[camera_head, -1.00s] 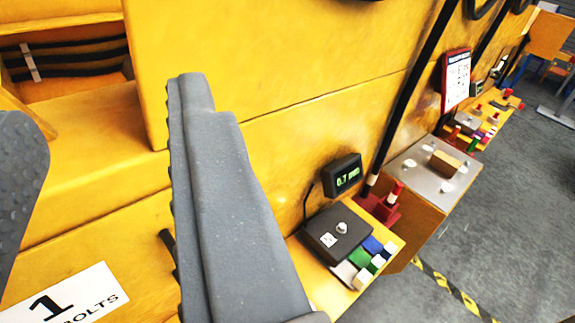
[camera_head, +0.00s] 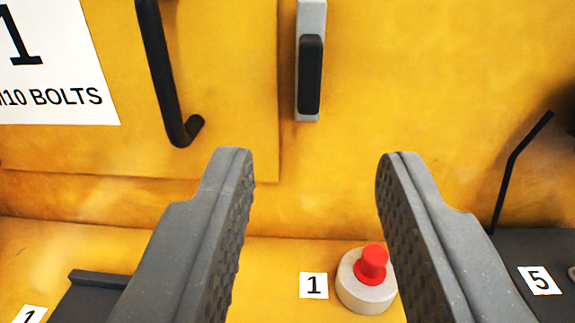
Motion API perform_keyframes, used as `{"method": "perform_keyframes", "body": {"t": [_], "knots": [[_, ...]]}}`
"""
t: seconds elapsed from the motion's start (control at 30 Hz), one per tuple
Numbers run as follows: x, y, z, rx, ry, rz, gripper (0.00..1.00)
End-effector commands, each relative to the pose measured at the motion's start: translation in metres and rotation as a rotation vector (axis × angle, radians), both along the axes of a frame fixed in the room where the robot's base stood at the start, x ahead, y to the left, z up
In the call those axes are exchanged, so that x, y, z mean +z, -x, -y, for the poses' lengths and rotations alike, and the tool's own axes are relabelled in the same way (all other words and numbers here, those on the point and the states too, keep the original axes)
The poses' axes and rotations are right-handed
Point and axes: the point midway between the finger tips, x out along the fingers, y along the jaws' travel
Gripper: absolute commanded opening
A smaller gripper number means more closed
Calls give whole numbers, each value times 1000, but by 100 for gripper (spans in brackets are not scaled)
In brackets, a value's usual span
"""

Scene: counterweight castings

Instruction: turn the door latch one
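A door latch (camera_head: 310,75) is on the yellow panel at top centre: a black upright handle on a narrow grey plate. The plate's top is cut off by the frame edge. To its left is a yellow door (camera_head: 228,100) with a black bar handle (camera_head: 163,75) and a white sign (camera_head: 60,70) reading "1" and "M10 BOLTS". My gripper (camera_head: 310,170) is open and empty. Its two grey ridged fingers are wide apart. In the picture the latch lies above and between the fingertips, and no finger touches it.
A red button on a white round base (camera_head: 367,283) stands on the yellow ledge, low between the fingers, beside a label "1" (camera_head: 314,285). A dark box with label "5" (camera_head: 539,280) is at lower right, with a black rod (camera_head: 515,165) above it. A dark object sits at lower left.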

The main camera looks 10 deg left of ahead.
Motion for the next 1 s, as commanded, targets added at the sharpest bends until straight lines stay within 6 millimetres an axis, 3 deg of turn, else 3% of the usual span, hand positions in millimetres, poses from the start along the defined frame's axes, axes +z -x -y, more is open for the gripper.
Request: {"method": "perform_keyframes", "body": {"t": [0.17, 0.7, 1.0], "knots": [[-3, -10, -2, 8, -6, 0, 35], [-2, -93, -11, 5, -4, 1, 35], [-3, -126, -14, 4, -5, -2, 35]]}}
